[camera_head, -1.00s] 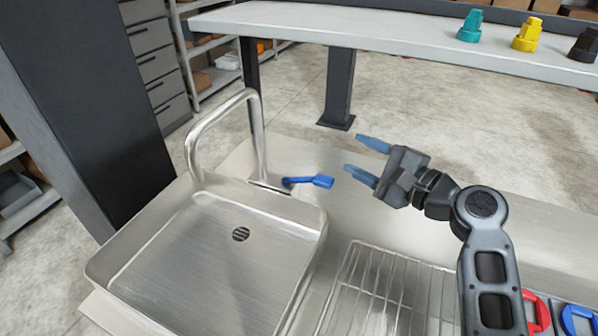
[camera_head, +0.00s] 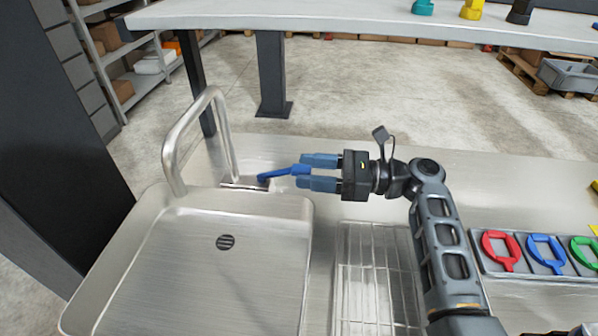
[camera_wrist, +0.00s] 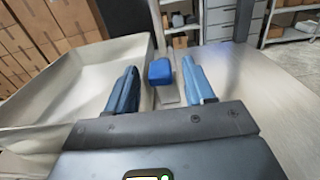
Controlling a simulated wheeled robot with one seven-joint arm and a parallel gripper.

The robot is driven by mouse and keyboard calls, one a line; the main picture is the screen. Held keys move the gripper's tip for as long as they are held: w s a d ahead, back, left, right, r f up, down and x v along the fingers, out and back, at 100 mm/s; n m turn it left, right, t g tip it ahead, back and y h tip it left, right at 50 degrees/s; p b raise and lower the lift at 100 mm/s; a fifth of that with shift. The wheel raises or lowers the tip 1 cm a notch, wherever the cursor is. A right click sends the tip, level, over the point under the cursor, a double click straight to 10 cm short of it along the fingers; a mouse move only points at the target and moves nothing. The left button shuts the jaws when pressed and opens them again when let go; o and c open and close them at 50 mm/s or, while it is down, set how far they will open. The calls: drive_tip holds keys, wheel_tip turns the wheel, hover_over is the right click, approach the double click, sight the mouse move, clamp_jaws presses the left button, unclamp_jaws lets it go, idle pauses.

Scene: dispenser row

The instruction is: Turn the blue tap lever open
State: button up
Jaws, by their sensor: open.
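The blue tap lever (camera_head: 280,173) sticks out to the right from the base of the steel tap (camera_head: 228,150), behind the sink. My gripper (camera_head: 303,171) is open, with its two blue fingers pointing left at the lever's free end. In the wrist view the lever's blue end (camera_wrist: 160,72) shows between the fingertips of my gripper (camera_wrist: 160,82), with a gap on either side. Whether a finger touches the lever cannot be told. The lever's far part is hidden behind its own end in the wrist view.
The steel sink basin (camera_head: 200,270) lies in front of the tap. A wire drying rack (camera_head: 365,285) is sunk in the counter below my gripper. A tray with red, blue and green handles (camera_head: 545,252) lies at the right.

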sight(283, 174)
drive_tip(key=shift+a, duration=1.1)
clamp_jaws()
